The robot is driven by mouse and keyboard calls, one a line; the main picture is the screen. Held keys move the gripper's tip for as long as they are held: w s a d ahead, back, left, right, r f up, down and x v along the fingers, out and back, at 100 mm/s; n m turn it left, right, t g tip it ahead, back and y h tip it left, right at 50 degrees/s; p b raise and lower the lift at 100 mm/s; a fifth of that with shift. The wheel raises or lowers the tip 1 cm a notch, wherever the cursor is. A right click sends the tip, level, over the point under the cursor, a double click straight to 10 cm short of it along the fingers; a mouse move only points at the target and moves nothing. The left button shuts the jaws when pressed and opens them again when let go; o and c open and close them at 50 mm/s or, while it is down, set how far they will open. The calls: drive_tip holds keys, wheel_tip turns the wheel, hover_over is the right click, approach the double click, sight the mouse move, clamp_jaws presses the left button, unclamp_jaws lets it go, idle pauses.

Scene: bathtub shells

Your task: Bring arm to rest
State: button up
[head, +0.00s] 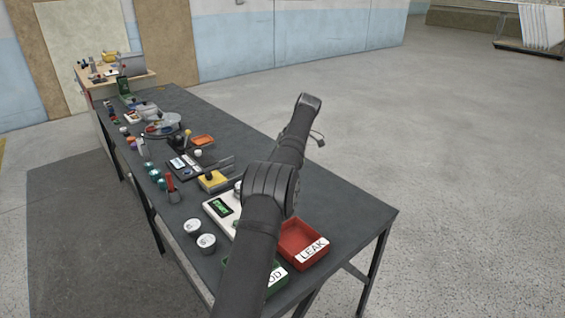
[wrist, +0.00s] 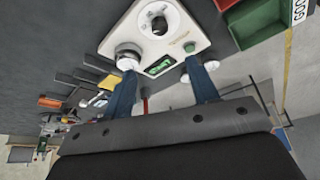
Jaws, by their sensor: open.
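My gripper (wrist: 162,70) shows in the wrist view as two blue fingers set wide apart, with nothing between their tips. A white test device (wrist: 185,35) with a green display lies beyond the fingers, and the gap faces its near edge. Whether a fingertip touches it I cannot tell. In the head view my dark arm rises over the near part of the table and bends at the top. It covers part of the white device (head: 211,206), and the fingers cannot be made out there.
The dark table (head: 345,205) holds a red LEAK tray (head: 298,238), a green tray (head: 268,289) partly behind my arm, two white round lidded pieces (head: 206,243), a yellow block (head: 213,181) and several small tools. The table's right edge is mostly bare. Open floor lies to the right.

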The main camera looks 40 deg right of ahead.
idle(0.7)
drive_tip(key=x, duration=1.7)
drive_tip(key=shift+a+f, duration=0.1)
drive_tip(key=shift+a, duration=0.05)
drive_tip(key=v, duration=1.7)
drive_tip(key=x, duration=1.7)
drive_tip(key=shift+f, duration=0.1)
drive_tip(key=shift+s+m+t, duration=0.1)
drive_tip(key=shift+m+t, duration=0.3)
drive_tip(key=shift+m, duration=0.8)
drive_tip(key=m+h, duration=0.1)
drive_tip(key=m, duration=0.1)
drive_tip(key=m+t+h, duration=0.1)
drive_tip(key=m, duration=0.2)
drive_tip(key=shift+a+m, duration=0.2)
drive_tip(key=shift+m, duration=0.1)
drive_tip(key=m+h, duration=0.2)
drive_tip(key=m, duration=0.2)
drive_tip(key=shift+a+m, duration=0.1)
drive_tip(key=shift+m, duration=0.2)
drive_tip(key=shift+a+m+h, duration=0.1)
drive_tip(key=shift+m+h, duration=0.6)
drive_tip(key=shift+m, duration=1.1)
